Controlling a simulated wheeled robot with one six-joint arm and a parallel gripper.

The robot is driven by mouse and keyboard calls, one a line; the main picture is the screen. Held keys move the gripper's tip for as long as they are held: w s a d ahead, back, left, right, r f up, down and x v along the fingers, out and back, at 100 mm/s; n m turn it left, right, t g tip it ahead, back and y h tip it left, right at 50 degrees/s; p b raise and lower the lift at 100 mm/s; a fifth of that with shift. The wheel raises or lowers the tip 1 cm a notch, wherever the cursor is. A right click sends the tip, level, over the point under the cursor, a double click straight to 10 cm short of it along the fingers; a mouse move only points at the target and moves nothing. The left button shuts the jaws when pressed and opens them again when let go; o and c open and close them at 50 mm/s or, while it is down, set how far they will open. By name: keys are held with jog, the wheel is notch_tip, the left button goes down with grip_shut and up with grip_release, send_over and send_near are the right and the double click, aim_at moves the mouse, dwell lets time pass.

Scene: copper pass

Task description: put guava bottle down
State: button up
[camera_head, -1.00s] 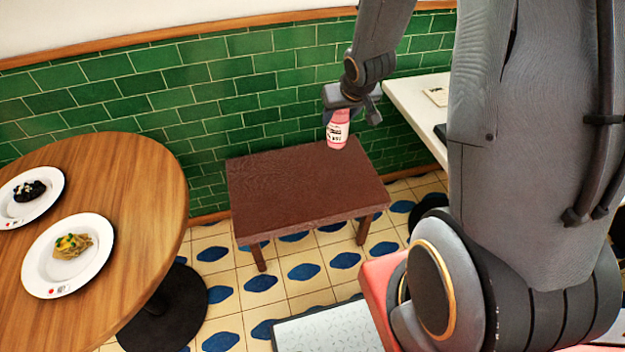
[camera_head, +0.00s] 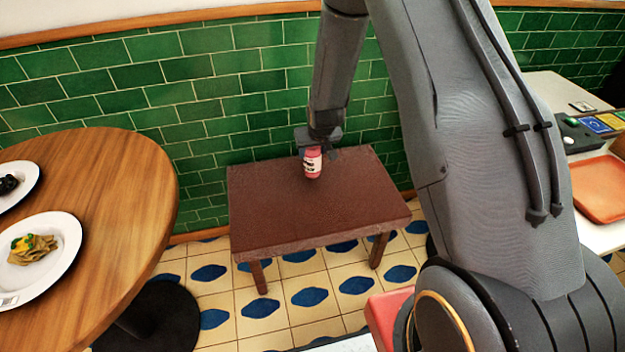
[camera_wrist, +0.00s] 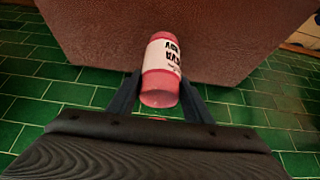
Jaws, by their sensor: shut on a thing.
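The guava bottle (camera_head: 313,163) is pink with a white label. My gripper (camera_head: 318,146) is shut on it and holds it over the back part of the small dark red-brown table (camera_head: 300,215). In the wrist view the bottle (camera_wrist: 161,70) sits between the two fingers of my gripper (camera_wrist: 158,95), with the table top (camera_wrist: 220,40) beyond it. I cannot tell whether the bottle's base touches the table top.
A round wooden table (camera_head: 120,190) with a plate of food (camera_head: 62,235) and a second plate (camera_head: 30,175) stands at left. A green tiled wall (camera_head: 230,75) is behind. At right a white counter (camera_head: 545,90) holds an orange tray (camera_head: 600,190). The small table top is otherwise bare.

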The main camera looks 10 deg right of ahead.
aim_at(313, 168)
jog(key=shift+f, duration=3.75)
jog(key=shift+f, duration=0.1)
jog(key=o, duration=1)
jog(key=shift+f, duration=0.1)
jog(key=o, duration=0.4)
jog(key=shift+c, duration=0.2)
